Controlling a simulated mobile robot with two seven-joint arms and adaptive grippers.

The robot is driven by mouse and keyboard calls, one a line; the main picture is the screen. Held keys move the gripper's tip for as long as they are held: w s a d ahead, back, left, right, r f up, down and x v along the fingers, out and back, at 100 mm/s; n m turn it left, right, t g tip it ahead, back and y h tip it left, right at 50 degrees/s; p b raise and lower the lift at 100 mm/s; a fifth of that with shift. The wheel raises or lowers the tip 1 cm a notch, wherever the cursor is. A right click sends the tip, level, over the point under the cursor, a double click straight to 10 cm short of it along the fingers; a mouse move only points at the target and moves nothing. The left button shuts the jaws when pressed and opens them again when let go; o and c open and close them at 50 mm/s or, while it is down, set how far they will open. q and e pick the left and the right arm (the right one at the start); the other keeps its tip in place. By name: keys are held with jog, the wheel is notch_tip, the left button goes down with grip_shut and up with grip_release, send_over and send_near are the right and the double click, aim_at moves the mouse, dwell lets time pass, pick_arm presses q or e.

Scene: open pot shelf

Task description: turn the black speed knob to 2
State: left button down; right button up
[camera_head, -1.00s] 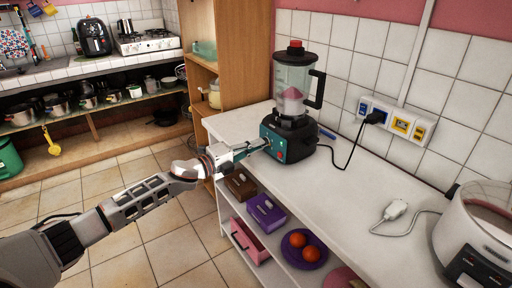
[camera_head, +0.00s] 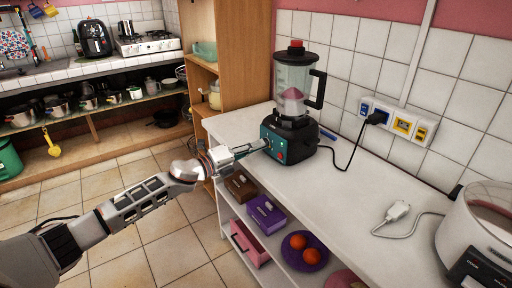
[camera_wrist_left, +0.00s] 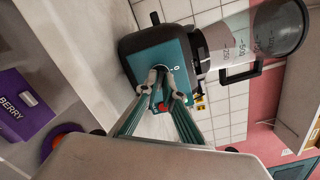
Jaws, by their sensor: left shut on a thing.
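The blender (camera_head: 292,95) stands on the white counter, with a teal front panel (camera_head: 272,143) on its black base. My left gripper (camera_head: 266,144) reaches the panel from the left and is shut on the black speed knob (camera_wrist_left: 161,69). In the left wrist view my left gripper (camera_wrist_left: 167,77) has its fingertips around the knob and hides most of it. White marks show on the panel beside the knob, but the setting cannot be read. A red button (camera_wrist_left: 162,107) shows between the fingers. My right gripper is not in view.
A black cord runs from the blender to the wall socket (camera_head: 376,117). A white plug (camera_head: 398,210) and a round white appliance (camera_head: 478,235) are on the counter's right. The middle counter is clear.

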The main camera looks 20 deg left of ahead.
pick_arm(q)
jog(key=shift+f, duration=0.1)
jog(key=c, duration=2.3)
grip_release()
jog(key=shift+d, duration=0.1)
jog(key=shift+o, duration=0.6)
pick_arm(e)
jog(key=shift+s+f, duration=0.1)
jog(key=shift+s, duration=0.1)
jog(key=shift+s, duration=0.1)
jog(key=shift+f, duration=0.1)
pick_arm(q)
jog(key=shift+s+a, duration=0.35)
jog(key=shift+s, duration=0.05)
jog(key=v, duration=1.1)
